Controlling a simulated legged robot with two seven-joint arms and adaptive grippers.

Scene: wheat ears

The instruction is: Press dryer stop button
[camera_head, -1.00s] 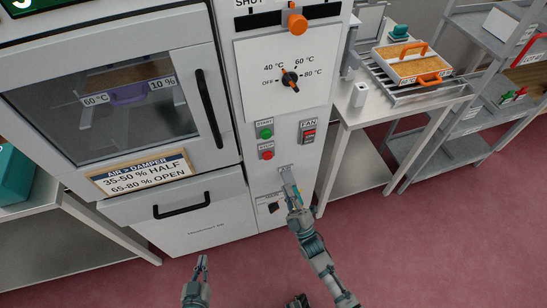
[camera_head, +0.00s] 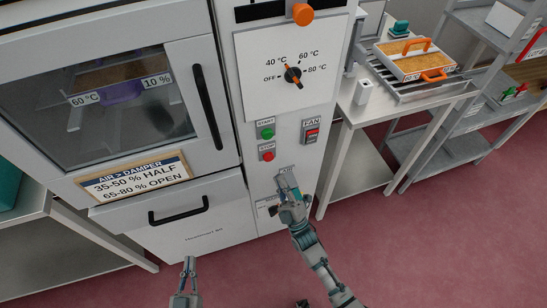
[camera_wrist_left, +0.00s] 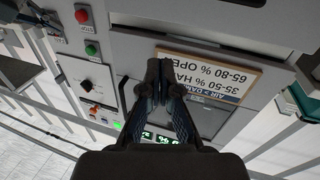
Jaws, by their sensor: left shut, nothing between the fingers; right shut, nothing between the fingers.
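The red stop button (camera_head: 267,156) sits under the green start button (camera_head: 267,134) on the white dryer's control panel. In the left wrist view, the red stop button (camera_wrist_left: 81,16) shows at the top left, upside down. My right gripper (camera_head: 285,178) is shut and empty, a little below and right of the stop button, in front of the panel's lower part. Whether it touches the panel cannot be told. My left gripper (camera_head: 189,262) is shut and empty, low in front of the dryer's drawer; its closed fingers (camera_wrist_left: 164,66) also show in the left wrist view.
A fan switch (camera_head: 311,131) is right of the buttons, with a temperature dial (camera_head: 292,76) above. The dryer door handle (camera_head: 208,106) and drawer handle (camera_head: 179,211) stick out at left. A steel table (camera_head: 362,118) with a grain tray (camera_head: 416,62) stands right.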

